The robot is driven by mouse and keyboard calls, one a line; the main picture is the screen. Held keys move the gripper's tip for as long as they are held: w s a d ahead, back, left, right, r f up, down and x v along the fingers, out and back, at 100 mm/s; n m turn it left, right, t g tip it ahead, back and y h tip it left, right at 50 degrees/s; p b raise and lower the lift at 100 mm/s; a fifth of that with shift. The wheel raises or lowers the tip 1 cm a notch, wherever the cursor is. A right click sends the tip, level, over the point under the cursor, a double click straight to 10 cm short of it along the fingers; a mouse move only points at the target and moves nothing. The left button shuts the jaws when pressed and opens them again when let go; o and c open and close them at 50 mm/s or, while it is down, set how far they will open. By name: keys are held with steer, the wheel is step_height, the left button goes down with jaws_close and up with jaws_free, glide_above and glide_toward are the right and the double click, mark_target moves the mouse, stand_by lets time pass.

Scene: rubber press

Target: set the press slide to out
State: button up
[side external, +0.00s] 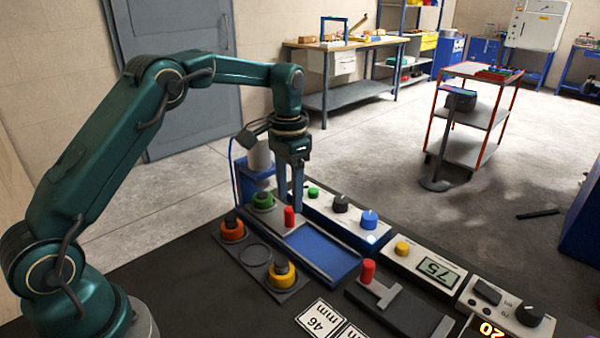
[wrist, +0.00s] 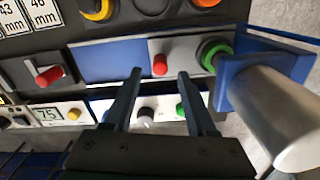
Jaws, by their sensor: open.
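A slide with a red upright knob (side external: 289,216) on a grey plate sits beside the blue bed (side external: 322,250), at the end near the press. The red knob (wrist: 160,65) and blue bed (wrist: 105,60) also show in the wrist view. The blue press (side external: 254,178) with its silver cylinder (wrist: 285,115) stands behind the slide. My gripper (side external: 291,205) points down just above the slide. In the wrist view its two fingers (wrist: 160,74) are apart, one on each side of the red knob, with nothing held. I cannot tell whether they touch the knob.
A green-ringed part (side external: 263,201) stands close to the press. Orange (side external: 232,231) and yellow (side external: 282,273) parts sit on a dark plate. A knob panel (side external: 340,210) runs behind the bed. A second red knob (side external: 368,271) stands on a grey T-shaped piece at the front right.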

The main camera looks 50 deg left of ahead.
mark_target(289, 208)
steer(key=shift+f, duration=2.45)
jaws_close()
steer(key=shift+r, duration=0.1)
